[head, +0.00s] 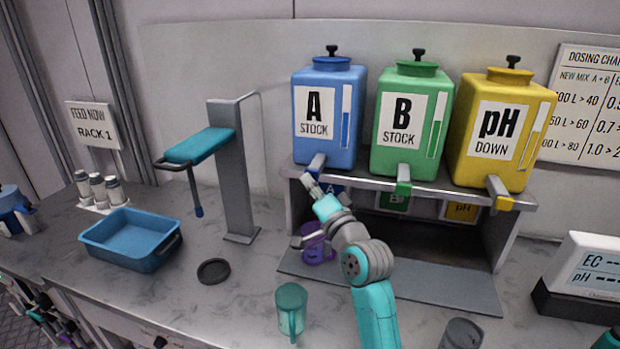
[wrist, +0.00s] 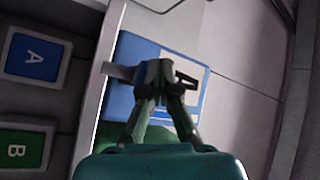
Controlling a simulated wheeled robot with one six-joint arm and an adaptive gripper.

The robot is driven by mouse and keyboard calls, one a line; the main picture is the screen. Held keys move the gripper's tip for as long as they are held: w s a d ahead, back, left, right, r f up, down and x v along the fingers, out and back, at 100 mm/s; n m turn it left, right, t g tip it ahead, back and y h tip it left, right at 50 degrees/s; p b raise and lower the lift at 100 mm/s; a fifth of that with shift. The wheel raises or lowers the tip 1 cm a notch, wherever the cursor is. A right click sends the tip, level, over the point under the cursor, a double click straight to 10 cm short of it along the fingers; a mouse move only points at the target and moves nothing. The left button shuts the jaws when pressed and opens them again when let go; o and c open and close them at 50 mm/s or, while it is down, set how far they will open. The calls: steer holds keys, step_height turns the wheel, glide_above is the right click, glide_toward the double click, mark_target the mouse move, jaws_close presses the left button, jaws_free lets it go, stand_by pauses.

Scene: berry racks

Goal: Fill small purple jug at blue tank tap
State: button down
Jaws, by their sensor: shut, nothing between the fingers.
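The blue tank (head: 328,118), labelled A STOCK, stands at the left end of the shelf. Its tap (head: 317,163) has a grey spout with a blue part. The small purple jug (head: 314,246) stands below this tap on the stand's base, partly hidden by my arm. My gripper (head: 310,182) is shut and empty, just below and in front of the tap; I cannot tell whether it touches it. In the wrist view my gripper (wrist: 160,88) is in front of the blue tank (wrist: 120,100), with the grey spout (wrist: 118,71) beside the fingertips.
Green (head: 412,110) and yellow (head: 502,125) tanks stand right of the blue one on the shelf (head: 455,190). A teal jug (head: 291,308) and a dark cup (head: 461,334) stand in front. A black disc (head: 213,271), blue tray (head: 130,252) and grey post (head: 232,175) are left.

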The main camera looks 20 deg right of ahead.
stand_by(0.8)
steer(key=shift+s+a, duration=0.6)
steer(key=shift+s, duration=0.2)
steer(key=s+a, duration=0.1)
steer(key=s, duration=0.1)
steer(key=s+a, duration=0.2)
stand_by(0.3)
stand_by(0.4)
